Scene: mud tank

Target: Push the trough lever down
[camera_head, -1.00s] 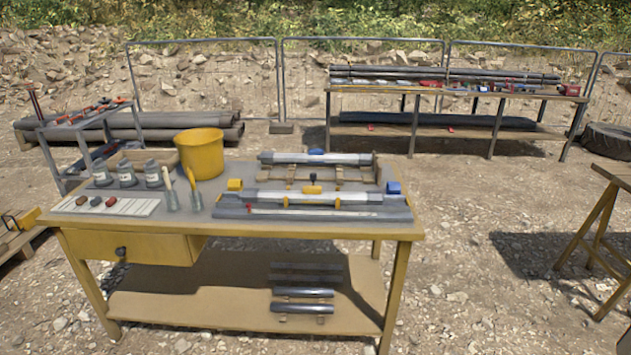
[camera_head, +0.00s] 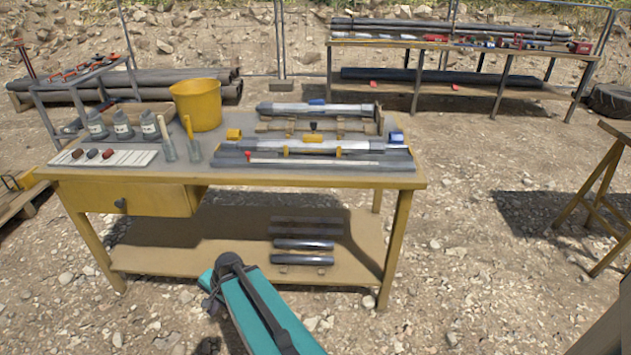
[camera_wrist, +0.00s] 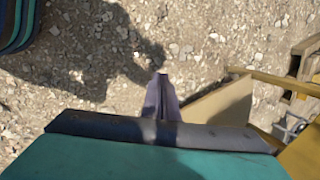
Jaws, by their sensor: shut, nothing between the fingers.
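On the yellow workbench (camera_head: 400,178) lies a long grey trough-like tray (camera_head: 235,160) holding pale tubes. Behind it is a second rack with a grey tube (camera_head: 335,110) and a blue block (camera_head: 316,102). I cannot tell which part, if any, is the trough lever. My teal arm is low in front of the bench in the head view. My gripper (camera_wrist: 158,80) shows in the wrist view, shut and empty over the gravel, apart from the bench.
A yellow bucket (camera_head: 198,104), grey jars (camera_head: 123,125) and brushes (camera_head: 165,140) stand at the bench's left. A drawer (camera_head: 130,200) and a lower shelf (camera_head: 160,262) are below. A trestle (camera_head: 600,200) stands at right, with open gravel between.

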